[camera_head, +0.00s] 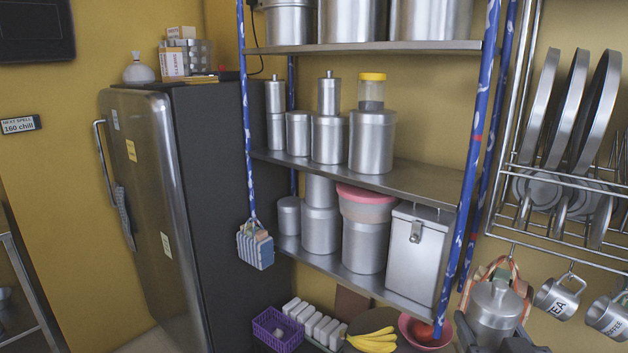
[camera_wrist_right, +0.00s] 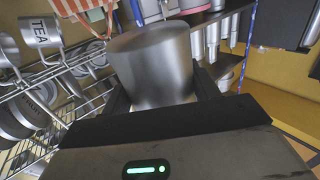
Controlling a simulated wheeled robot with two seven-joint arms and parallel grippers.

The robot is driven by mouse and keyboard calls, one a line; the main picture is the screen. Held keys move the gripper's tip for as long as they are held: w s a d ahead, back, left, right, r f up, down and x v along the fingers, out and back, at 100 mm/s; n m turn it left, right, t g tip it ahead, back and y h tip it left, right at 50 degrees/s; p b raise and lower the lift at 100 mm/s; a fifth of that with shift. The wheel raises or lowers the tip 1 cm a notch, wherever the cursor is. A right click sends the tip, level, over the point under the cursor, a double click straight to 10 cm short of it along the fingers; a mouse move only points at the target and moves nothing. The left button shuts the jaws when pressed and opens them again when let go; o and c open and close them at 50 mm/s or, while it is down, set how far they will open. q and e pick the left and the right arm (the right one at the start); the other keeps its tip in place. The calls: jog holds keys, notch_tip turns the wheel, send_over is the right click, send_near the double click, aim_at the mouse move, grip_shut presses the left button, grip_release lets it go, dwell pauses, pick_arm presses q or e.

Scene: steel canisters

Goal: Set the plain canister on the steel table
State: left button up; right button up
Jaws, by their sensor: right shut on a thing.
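A plain steel canister (camera_head: 495,304) with a knobbed lid shows at the lower right of the head view. My right gripper (camera_head: 492,335) is shut around its body, with a dark finger on each side. In the right wrist view the canister (camera_wrist_right: 152,68) stands out between the two fingers (camera_wrist_right: 163,100), its smooth side unmarked. It hangs in front of the wall, right of the shelf rack. My left gripper is not in view. I cannot pick out the steel table for sure; a metal frame (camera_head: 30,290) shows at the lower left edge.
A rack with blue posts holds several steel canisters (camera_head: 372,140) on its shelves. Mugs (camera_head: 556,297) hang close to the right of my gripper, below a plate rack (camera_head: 575,190). Bananas (camera_head: 372,341) and a pink bowl (camera_head: 425,330) lie low. A fridge (camera_head: 150,180) stands left.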

jog(key=s+a+f+n+y, duration=0.1)
jog(key=s+a+f+y, duration=0.1)
jog(key=s+a, duration=0.4)
jog(key=a, duration=0.2)
jog(key=shift+s+a+f, duration=0.2)
jog(key=shift+s+a, duration=0.05)
jog(key=shift+a, duration=0.05)
jog(key=shift+d, duration=0.1)
